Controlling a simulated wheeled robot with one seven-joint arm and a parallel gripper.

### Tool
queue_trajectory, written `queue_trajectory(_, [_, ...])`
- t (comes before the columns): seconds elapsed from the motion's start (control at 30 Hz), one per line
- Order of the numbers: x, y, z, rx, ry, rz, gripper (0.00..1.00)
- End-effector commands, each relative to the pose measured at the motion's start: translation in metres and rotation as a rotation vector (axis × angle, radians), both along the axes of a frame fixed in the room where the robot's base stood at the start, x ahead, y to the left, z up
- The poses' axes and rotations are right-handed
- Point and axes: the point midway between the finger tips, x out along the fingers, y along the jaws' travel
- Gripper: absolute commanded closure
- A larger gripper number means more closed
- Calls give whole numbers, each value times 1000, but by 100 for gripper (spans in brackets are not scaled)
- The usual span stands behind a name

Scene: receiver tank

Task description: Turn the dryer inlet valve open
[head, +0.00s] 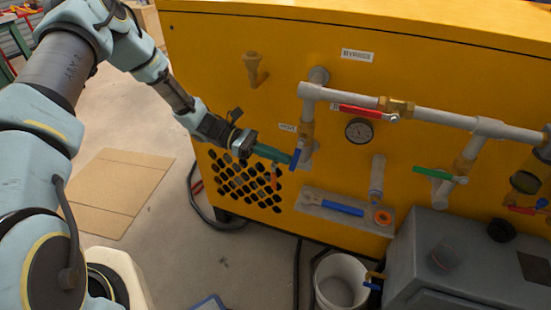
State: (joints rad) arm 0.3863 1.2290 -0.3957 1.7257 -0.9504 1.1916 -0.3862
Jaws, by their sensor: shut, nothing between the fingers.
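A valve with a blue handle (296,158) sits on the short vertical pipe at the left end of the pipework. Its brass body (307,134) shows above the handle, and the handle points downward and slightly left. A small label (287,127) beside it is too small to read, so I cannot confirm which valve is the dryer inlet. My gripper (285,157) is shut and empty, with its tips at the left side of the blue handle. I cannot tell whether they touch it. The tips partly overlap the handle area in the head view.
A red-handled valve (368,112) is on the upper pipe, and a green-handled valve (434,173) is to the right. A gauge (359,130) sits between. A shelf (325,211) holds a blue-handled tool (332,206). A bucket (341,283) and grey box (455,262) stand below.

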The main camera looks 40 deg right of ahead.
Motion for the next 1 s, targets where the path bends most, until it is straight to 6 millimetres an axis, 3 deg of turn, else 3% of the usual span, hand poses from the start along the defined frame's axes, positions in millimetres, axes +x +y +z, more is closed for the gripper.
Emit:
queue_trajectory(0.1, [-5, -3, -6, -40, 64, 1, 100])
queue_trajectory(1.0, [-14, -8, -9, -34, 55, -3, 100])
